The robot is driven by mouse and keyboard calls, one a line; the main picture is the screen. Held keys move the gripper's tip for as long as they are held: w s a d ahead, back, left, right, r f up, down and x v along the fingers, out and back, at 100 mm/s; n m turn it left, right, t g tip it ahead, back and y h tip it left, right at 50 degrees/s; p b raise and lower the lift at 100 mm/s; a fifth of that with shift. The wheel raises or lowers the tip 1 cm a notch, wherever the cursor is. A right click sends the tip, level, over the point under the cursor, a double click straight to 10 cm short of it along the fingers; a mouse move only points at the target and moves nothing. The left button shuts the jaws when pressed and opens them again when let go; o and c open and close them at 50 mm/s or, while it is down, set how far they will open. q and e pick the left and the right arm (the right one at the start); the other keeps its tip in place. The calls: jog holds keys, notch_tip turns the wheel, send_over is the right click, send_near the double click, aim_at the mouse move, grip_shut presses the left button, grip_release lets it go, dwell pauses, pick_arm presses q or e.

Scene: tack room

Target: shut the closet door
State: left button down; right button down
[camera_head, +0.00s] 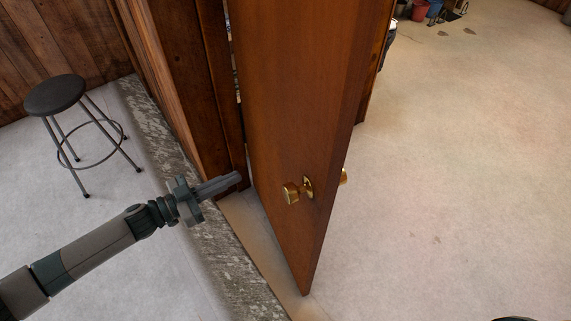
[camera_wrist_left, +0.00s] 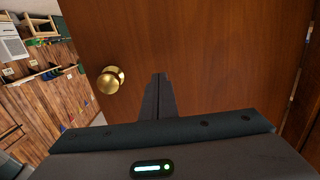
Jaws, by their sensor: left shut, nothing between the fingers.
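The closet door (camera_head: 292,110) is a brown wooden panel standing open, its free edge toward me. A brass knob (camera_head: 292,192) sits on its left face, and part of another shows past its edge on the right. My left gripper (camera_head: 236,178) is shut and empty, left of the door near the frame post, with the knob to its right. In the left wrist view the shut fingers (camera_wrist_left: 159,80) point at the door face (camera_wrist_left: 215,60), with the brass knob (camera_wrist_left: 110,79) to their left. I cannot tell whether the fingertips touch the door. My right gripper is not in view.
A dark round stool (camera_head: 55,95) stands on the pale floor at the left. A worn grey sill strip (camera_head: 190,195) runs along the floor under my left arm. Buckets (camera_head: 420,10) stand far back. The floor right of the door is largely clear.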

pick_arm(q)
jog(key=s+d+r+m+g+h, duration=0.1)
jog(key=s+r+g, duration=0.1)
jog(key=s+r, duration=0.2)
jog(key=shift+s+d+r+m+g+h, duration=0.2)
jog(key=shift+d+r+m+g+h, duration=0.05)
jog(key=shift+r+m+g+h, duration=0.05)
jog(key=shift+d, duration=0.1)
jog(key=p, duration=0.5)
send_near(299, 161)
jog(key=x, duration=0.5)
jog(key=shift+w+d+f, duration=0.15)
jog(key=shift+w+d, duration=0.1)
jog(key=shift+d, duration=0.4)
jog(key=shift+w+d, duration=0.1)
jog(key=shift+d, duration=0.05)
